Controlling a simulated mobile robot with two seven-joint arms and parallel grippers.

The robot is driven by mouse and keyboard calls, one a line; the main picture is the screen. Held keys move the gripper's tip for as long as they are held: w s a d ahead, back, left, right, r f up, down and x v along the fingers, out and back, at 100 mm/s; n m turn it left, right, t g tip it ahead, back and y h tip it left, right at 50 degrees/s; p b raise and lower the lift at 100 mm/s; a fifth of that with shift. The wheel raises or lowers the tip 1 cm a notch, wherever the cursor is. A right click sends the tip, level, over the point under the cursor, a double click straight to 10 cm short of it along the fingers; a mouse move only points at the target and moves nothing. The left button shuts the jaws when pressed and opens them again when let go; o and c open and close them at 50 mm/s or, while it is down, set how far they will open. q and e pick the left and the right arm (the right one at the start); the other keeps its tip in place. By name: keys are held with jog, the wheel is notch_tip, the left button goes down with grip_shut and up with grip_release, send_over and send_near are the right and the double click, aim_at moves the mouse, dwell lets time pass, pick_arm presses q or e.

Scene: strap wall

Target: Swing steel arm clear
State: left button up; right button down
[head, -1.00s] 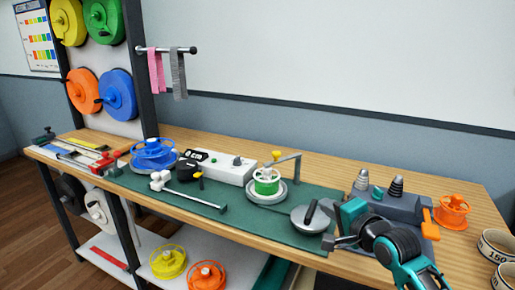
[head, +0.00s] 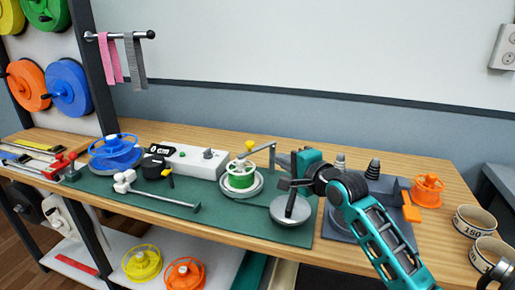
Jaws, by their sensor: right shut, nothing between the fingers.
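The steel arm (head: 258,151) is a thin grey bar on a post at the back of the green mat. It reaches left over the green-and-white spool (head: 241,177), with a yellow knob (head: 249,145) near its free end. The spool sits on a round grey base. My right gripper (head: 283,184) is shut and empty. In the picture it is right of and below the steel arm's post, above the grey disc, and apart from the steel arm. My left gripper is not in view.
A grey disc with a black handle (head: 290,209) lies below my right gripper. A grey block with dark cones (head: 345,225) and an orange spool (head: 427,189) stand to the right. A white control box (head: 190,159) and blue spool (head: 115,152) are left. The green mat (head: 225,218) has bare room in front.

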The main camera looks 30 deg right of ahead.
aim_at(252, 144)
jog(key=w, duration=0.3)
jog(key=w+f, duration=0.1)
jog(key=w, duration=0.3)
jog(key=w+f, duration=0.1)
jog(key=w, duration=0.3)
jog(key=shift+w+d+b, duration=0.1)
jog(key=shift+b, duration=0.25)
jog(key=shift+w, duration=0.55)
jog(key=shift+w, duration=0.1)
